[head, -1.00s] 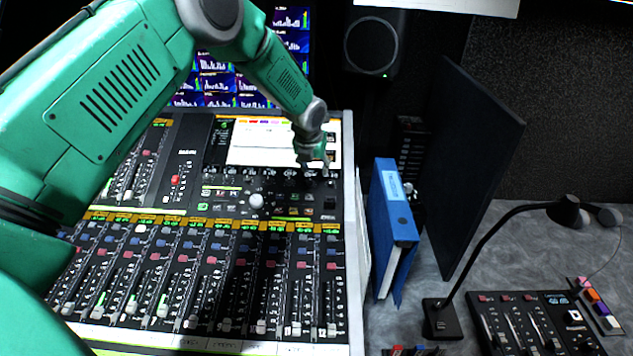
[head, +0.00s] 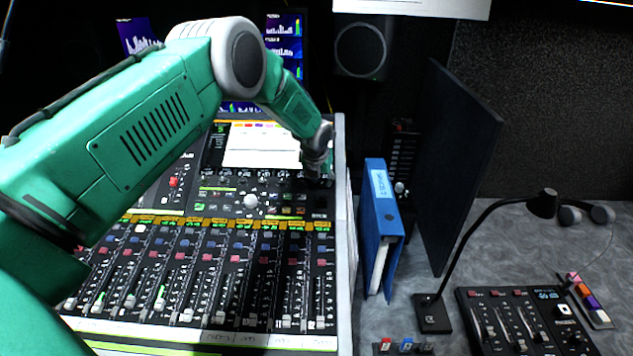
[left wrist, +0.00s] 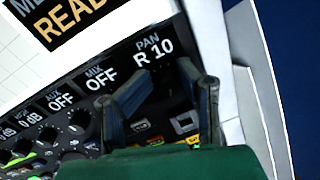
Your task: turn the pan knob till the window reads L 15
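The mixing console (head: 341,260) fills the left of the head view. In the left wrist view the pan window (left wrist: 153,50) reads "PAN R 10". My left gripper (head: 318,176) is low over the console's upper right, at the right end of the knob row. In the left wrist view my left gripper (left wrist: 168,72) has its two fingers apart, just below the pan window. The dark pan knob between them is mostly hidden in shadow, and I cannot tell whether the fingers touch it. My right gripper is out of view.
Several other knobs (left wrist: 80,118) sit close by on the left. A blue binder (head: 384,222) stands right of the console. Farther right are a desk lamp (head: 478,235), a dark panel (head: 450,165) and a small fader box (head: 515,320).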

